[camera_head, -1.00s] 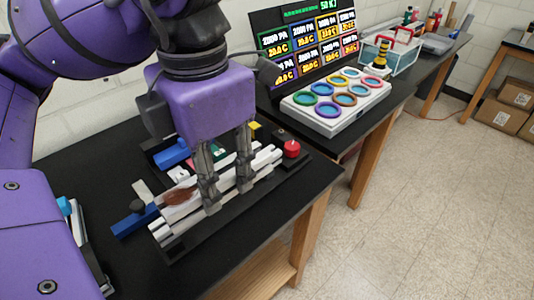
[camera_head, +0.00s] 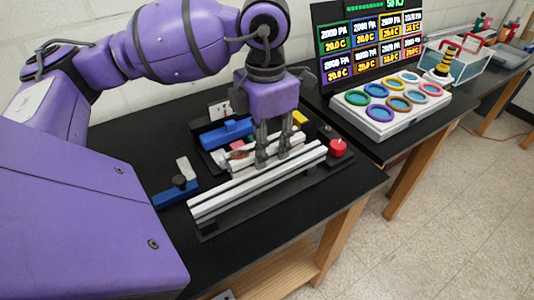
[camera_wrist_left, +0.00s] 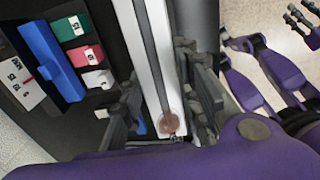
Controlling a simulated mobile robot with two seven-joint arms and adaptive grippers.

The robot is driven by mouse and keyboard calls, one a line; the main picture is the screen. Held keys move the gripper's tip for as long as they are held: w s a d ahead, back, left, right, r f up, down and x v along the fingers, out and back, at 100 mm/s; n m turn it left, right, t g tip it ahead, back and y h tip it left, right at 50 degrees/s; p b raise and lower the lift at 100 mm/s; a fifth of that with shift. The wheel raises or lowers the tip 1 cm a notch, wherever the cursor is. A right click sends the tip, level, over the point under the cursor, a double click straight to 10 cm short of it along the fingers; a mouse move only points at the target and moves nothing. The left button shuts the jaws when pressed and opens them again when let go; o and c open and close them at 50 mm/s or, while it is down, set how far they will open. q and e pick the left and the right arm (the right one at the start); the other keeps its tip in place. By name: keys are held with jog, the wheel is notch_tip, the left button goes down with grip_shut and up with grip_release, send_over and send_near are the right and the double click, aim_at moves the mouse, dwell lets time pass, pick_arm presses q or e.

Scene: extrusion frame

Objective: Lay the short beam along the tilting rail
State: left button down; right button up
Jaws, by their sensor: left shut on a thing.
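My left gripper (camera_head: 274,158) points down and is shut on the short beam (camera_head: 294,149), a pale grooved bar. The beam lies roughly parallel to the long pale rail (camera_head: 235,192), just behind it in the head view. I cannot tell whether they touch. The rail sits on a black base. In the left wrist view the beam (camera_wrist_left: 143,40) runs between the gripper's fingers (camera_wrist_left: 168,95), with a brown round patch (camera_wrist_left: 168,122) close by. My right gripper (camera_wrist_left: 304,22) shows small at the top right of the left wrist view, its fingers apart.
A red knob (camera_head: 337,148) stands at the rail's right end. A blue handle (camera_head: 176,193) is at its left. Behind lies a tray with a blue block (camera_head: 225,134) and small coloured blocks. A white panel with coloured rings (camera_head: 390,105) stands to the right.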

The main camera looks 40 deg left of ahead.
pick_arm(q)
jog(key=shift+f, duration=1.6)
jog(key=shift+f, duration=0.5)
jog(key=c, duration=1.3)
grip_release()
notch_tip(320, 180, up, 13)
